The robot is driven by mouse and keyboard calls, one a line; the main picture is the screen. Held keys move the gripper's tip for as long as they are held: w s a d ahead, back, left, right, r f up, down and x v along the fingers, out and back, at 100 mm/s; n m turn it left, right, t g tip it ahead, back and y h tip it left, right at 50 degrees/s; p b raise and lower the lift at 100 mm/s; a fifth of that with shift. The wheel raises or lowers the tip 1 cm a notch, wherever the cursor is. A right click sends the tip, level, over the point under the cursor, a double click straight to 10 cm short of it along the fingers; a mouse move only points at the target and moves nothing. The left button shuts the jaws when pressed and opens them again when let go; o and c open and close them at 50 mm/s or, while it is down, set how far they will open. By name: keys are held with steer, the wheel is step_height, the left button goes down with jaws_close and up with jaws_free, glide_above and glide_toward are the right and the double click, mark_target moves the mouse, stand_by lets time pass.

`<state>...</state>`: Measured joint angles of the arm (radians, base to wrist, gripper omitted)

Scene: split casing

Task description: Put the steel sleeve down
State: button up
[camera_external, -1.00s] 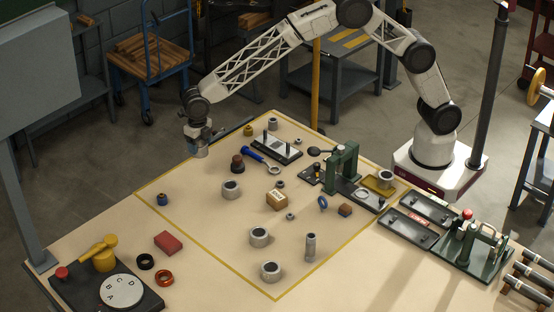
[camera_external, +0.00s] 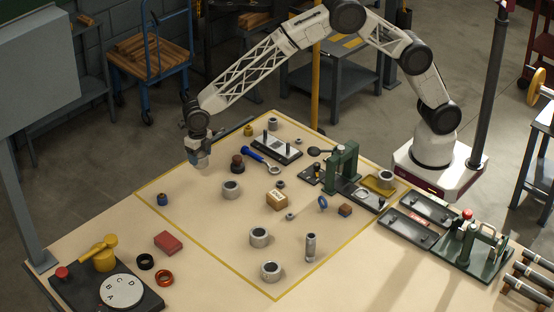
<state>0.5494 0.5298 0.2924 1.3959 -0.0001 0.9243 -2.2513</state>
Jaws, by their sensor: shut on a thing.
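My gripper (camera_external: 201,155) hangs above the far left edge of the yellow-outlined area, jaws pointing down. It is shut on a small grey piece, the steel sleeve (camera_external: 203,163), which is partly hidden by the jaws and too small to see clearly. The sleeve appears held above the table top, though the exact gap cannot be told. Similar grey sleeves stand on the table: one near the middle (camera_external: 231,190), one nearer the front (camera_external: 259,237), one at the front (camera_external: 270,271) and one at the back (camera_external: 272,124).
A dark red-brown knob (camera_external: 237,163) and a blue-handled tool (camera_external: 254,155) lie to the gripper's right. A small blue piece (camera_external: 162,199) stands front left. Table between the blue piece and middle sleeve is clear.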

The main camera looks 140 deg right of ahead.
steer(key=shift+f, duration=0.45)
steer(key=shift+f, duration=1.85)
steer(key=shift+f, duration=0.15)
steer(key=o, duration=1.3)
step_height(320, 180, up, 12)
